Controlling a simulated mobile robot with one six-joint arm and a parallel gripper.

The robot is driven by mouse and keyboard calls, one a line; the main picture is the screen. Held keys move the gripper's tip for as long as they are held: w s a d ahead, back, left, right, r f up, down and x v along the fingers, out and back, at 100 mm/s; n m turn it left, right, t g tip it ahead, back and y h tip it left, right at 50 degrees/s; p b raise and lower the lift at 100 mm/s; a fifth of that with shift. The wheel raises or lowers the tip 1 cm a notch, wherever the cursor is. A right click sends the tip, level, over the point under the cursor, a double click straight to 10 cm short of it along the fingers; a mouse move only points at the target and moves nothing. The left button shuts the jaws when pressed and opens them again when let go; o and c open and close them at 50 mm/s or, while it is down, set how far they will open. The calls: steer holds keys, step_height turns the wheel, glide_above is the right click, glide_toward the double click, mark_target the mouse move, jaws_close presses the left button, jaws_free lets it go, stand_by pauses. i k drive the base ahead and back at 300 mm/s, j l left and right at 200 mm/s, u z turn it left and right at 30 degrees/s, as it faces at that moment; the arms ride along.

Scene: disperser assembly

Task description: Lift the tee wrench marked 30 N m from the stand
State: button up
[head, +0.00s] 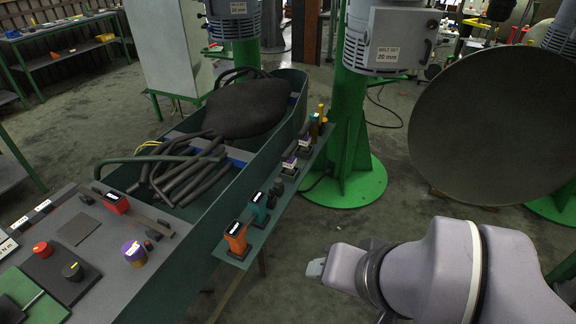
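A narrow green shelf (272,228) runs along the right side of a long green trough and may be the stand. Several small coloured tools stand on it in a row: an orange one (236,237) at the near end, a teal one (260,207) behind it, purple-topped ones (289,166) farther on, and a blue and yellow one (316,124) at the far end. Their labels are too small to read, so I cannot tell which is the 30 N m tee wrench. My gripper (316,268) is right of the shelf's near end, apart from the tools. Its fingers are too small to judge.
The green trough (222,196) holds dark rods and a dark rounded lump. A bench (150,235) at left carries a red box, knobs and a purple-yellow cylinder. A green column (347,150) and a large dark disc (495,125) stand beyond. Floor between shelf and arm is clear.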

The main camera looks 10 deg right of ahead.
mark_target(304, 139)
steer(key=i+l+u, duration=0.4)
steer(key=i, duration=0.2)
steer(key=i+l+u, duration=0.45)
steer(key=i, duration=0.15)
steer(key=i+l+u, duration=0.4)
steer(key=l, duration=0.25)
steer(key=i+j, duration=0.05)
steer(key=i, duration=0.05)
